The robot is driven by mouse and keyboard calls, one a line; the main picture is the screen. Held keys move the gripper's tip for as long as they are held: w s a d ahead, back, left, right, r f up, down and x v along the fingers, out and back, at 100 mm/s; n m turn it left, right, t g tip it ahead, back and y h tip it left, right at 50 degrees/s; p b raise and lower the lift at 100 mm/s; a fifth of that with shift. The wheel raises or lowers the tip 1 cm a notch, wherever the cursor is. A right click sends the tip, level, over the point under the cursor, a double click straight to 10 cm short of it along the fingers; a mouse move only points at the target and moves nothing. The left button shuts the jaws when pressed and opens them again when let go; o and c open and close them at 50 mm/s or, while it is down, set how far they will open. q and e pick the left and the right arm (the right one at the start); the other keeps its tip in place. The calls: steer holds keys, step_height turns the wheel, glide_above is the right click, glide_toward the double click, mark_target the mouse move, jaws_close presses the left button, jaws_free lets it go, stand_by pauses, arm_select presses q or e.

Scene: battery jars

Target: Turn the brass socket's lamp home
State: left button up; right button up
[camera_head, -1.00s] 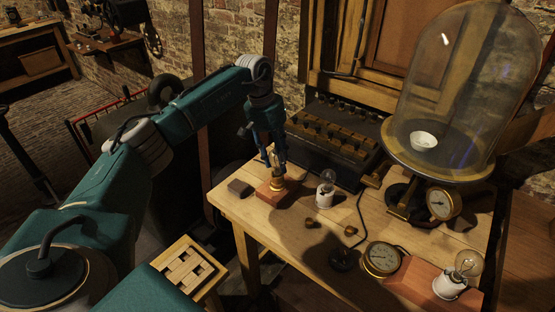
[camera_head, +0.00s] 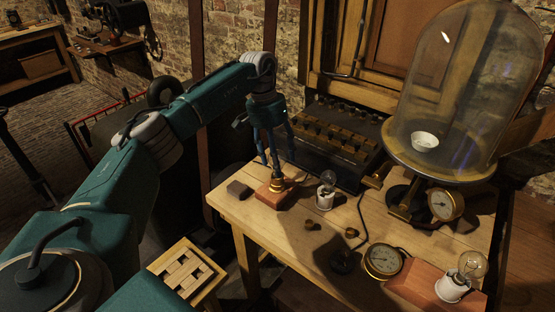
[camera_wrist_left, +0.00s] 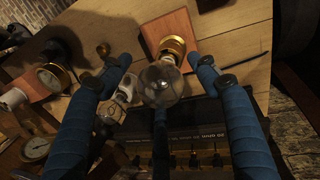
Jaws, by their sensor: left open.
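The brass socket (camera_head: 276,184) stands on a small reddish wooden block (camera_head: 268,193) at the table's left side. In the left wrist view the brass socket (camera_wrist_left: 172,48) shows with its clear glass lamp (camera_wrist_left: 162,84) in front of it. The lamp appears upright in the socket; how deep it sits is hidden. My left gripper (camera_head: 271,166) points down over the lamp. In the left wrist view its blue fingers (camera_wrist_left: 160,64) are open, one on each side of the glass, with gaps visible. My right gripper is out of view.
Another lamp (camera_head: 460,278), a gauge (camera_head: 382,260) and a glass bell jar (camera_head: 455,95) are farther right. A dark cabinet (camera_head: 335,140) stands behind.

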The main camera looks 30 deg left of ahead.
arm_select(q)
steer(key=v, duration=1.2)
